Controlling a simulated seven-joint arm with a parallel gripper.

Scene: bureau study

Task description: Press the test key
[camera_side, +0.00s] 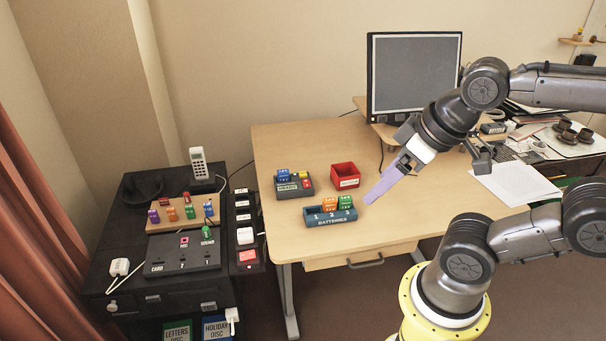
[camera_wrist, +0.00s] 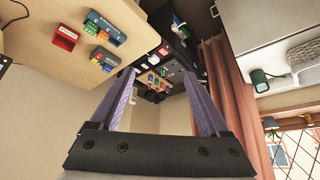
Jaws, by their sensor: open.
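No key marked test is readable in either view. A grey box (camera_side: 294,188) on the wooden desk holds a blue block and has small yellow and red parts on top; its label is too small to read. My gripper (camera_side: 372,197) hangs above the desk, its purple fingers pointing down-left, right of the grey box and above and right of the battery rack (camera_side: 330,217). In the wrist view my gripper (camera_wrist: 160,78) has its fingers wide apart with nothing between them. A dark strip (camera_side: 243,203) left of the desk carries several white keys and a red one.
A red open box (camera_side: 345,175) stands behind the rack, which holds orange and green blocks. A black cabinet (camera_side: 140,262) at left carries a panel, coloured pieces and a phone (camera_side: 199,163). A monitor (camera_side: 414,75) stands at the back. The desk's left front is bare.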

